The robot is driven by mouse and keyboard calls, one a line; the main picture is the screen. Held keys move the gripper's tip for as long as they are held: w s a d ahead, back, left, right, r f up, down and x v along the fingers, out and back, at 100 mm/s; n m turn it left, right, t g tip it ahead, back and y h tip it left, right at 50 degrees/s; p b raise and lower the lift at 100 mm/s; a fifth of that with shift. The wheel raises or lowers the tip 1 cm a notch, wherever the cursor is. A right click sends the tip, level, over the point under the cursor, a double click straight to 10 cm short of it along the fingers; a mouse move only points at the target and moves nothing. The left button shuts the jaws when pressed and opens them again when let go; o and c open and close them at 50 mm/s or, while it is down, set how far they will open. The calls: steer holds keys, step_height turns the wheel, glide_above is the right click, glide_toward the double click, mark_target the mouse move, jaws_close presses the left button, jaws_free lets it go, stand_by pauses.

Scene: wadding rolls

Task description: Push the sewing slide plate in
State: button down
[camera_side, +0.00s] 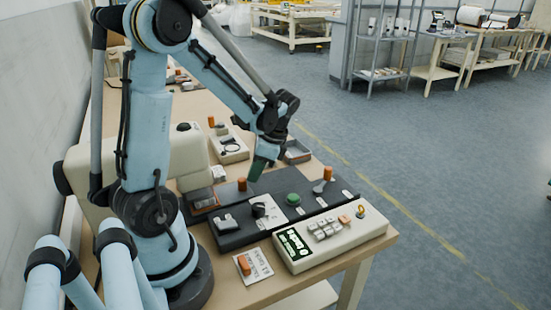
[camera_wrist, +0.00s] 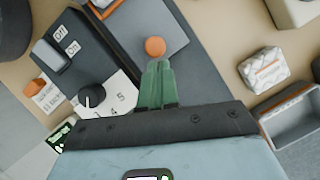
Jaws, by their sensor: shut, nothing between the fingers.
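The slide plate is a flat grey plate (camera_wrist: 147,22) with an orange knob (camera_wrist: 155,46), set on a dark base in the wrist view. In the side view the orange knob (camera_side: 242,184) stands beside the cream sewing machine (camera_side: 120,165). My gripper (camera_wrist: 156,66) has green fingers, closed together and empty. The fingertips are right beside the knob in the wrist view; I cannot tell whether they touch it. In the side view my gripper (camera_side: 256,174) hangs just above and right of the knob.
A rocker switch (camera_side: 227,222), a dial (camera_side: 258,209), a green button (camera_side: 293,199) and an orange-topped lever (camera_side: 326,174) stand on the dark panels nearby. A keypad box (camera_side: 330,236) is in front. A metal tray (camera_side: 298,151) lies behind my gripper.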

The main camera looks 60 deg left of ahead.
steer(key=shift+s, duration=1.05)
steer(key=w, duration=0.1)
steer(key=w+d, duration=0.2)
steer(key=w, duration=0.1)
steer(key=shift+r, duration=0.35)
steer(key=v, duration=0.9)
steer(key=d+n+t+h, duration=0.2)
steer(key=d+n+t, duration=0.3)
steer(key=d+t, duration=0.6)
steer(key=s+d, duration=0.1)
steer(key=d, duration=0.2)
